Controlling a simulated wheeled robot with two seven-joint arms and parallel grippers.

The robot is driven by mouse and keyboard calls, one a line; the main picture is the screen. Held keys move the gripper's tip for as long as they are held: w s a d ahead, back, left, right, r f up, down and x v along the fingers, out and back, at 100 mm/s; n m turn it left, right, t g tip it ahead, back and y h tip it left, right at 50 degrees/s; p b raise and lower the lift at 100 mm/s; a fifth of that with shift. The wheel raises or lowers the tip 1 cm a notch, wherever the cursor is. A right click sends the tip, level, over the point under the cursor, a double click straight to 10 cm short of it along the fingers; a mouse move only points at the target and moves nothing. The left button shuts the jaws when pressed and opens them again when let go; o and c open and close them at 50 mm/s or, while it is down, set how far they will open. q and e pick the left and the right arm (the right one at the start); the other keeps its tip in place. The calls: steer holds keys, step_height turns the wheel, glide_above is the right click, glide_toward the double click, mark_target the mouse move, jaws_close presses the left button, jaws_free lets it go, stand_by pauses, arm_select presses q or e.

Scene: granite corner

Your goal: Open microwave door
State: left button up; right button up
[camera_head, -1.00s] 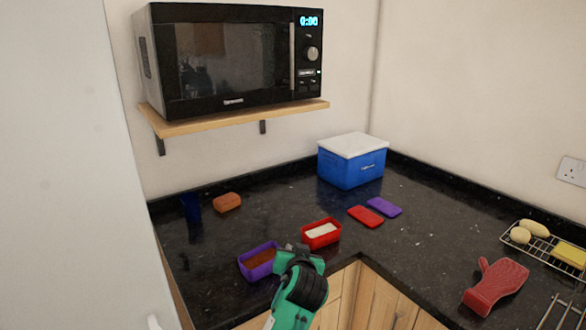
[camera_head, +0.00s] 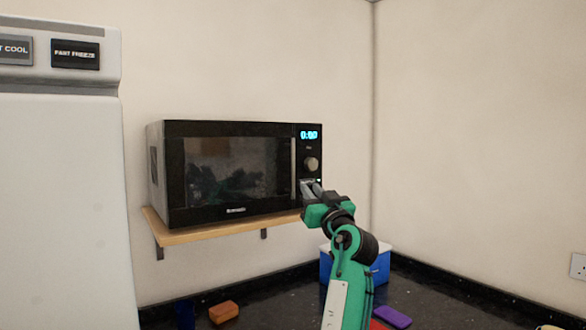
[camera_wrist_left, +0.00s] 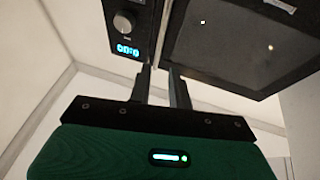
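The black microwave (camera_head: 232,212) stands on a wooden wall shelf with its door (camera_head: 235,170) shut. A vertical handle (camera_head: 293,160) runs along the door's right edge, beside the panel with the round knob (camera_head: 311,164) and the lit 0:00 display. My left gripper (camera_head: 311,187) is raised in front of the lower control panel, just right of the handle's lower end. In the left wrist view its two fingers (camera_wrist_left: 162,80) are apart and point up toward the gap between panel and door (camera_wrist_left: 230,40). I see nothing between them. My right gripper is out of view.
The shelf (camera_head: 220,232) juts out under the microwave. A white fridge (camera_head: 65,200) stands at the left. On the dark counter (camera_head: 270,300) are a blue box (camera_head: 325,265), an orange-brown block (camera_head: 223,312) and a purple lid (camera_head: 393,316). The wall right of the microwave is bare.

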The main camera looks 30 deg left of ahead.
mark_target(294, 168)
arm_select(q)
steer(key=p+x, duration=0.5)
steer(key=x, duration=0.8)
steer(key=shift+w+a, duration=0.15)
steer(key=shift+a, duration=0.15)
jaws_close()
